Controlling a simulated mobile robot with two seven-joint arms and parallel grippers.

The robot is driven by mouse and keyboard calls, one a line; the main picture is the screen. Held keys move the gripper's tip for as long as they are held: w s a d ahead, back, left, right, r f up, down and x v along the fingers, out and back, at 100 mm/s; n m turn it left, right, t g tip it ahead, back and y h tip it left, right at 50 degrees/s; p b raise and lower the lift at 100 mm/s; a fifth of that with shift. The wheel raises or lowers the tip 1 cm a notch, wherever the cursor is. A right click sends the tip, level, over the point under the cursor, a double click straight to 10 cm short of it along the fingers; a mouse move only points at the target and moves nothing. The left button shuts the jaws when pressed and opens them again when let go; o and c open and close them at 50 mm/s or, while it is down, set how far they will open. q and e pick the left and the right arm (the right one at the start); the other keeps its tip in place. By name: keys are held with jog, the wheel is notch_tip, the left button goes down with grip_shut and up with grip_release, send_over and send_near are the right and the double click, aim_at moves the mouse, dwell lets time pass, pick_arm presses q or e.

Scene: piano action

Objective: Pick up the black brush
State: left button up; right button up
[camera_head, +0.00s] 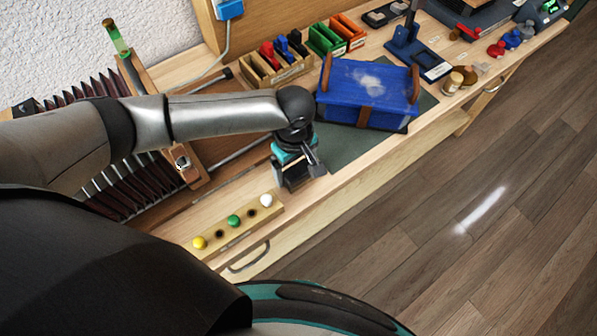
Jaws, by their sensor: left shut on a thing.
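My left arm comes in from the left, and its wrist hangs over the wooden bench (330,178). My left gripper (297,168) points down at the bench near the left end of a dark green mat (345,147). It is shut on a small dark thing, which I take to be the black brush (297,178). The fingers and wrist hide much of it, and I cannot tell whether it touches the bench. My right gripper is not in view.
A blue case with brown straps (345,82) lies just right of the gripper. A wooden rack with coloured balls (270,212) lies in front. The dark pleated piano action (135,180) is at left. Trays of coloured tools (325,40) stand behind. Floor is clear at right.

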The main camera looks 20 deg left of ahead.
aim_at(295, 165)
pick_arm(q)
jog(key=shift+c, duration=1.1)
jog(key=shift+r, duration=0.15)
notch_tip(295, 165, up, 20)
jog(key=p, duration=0.5)
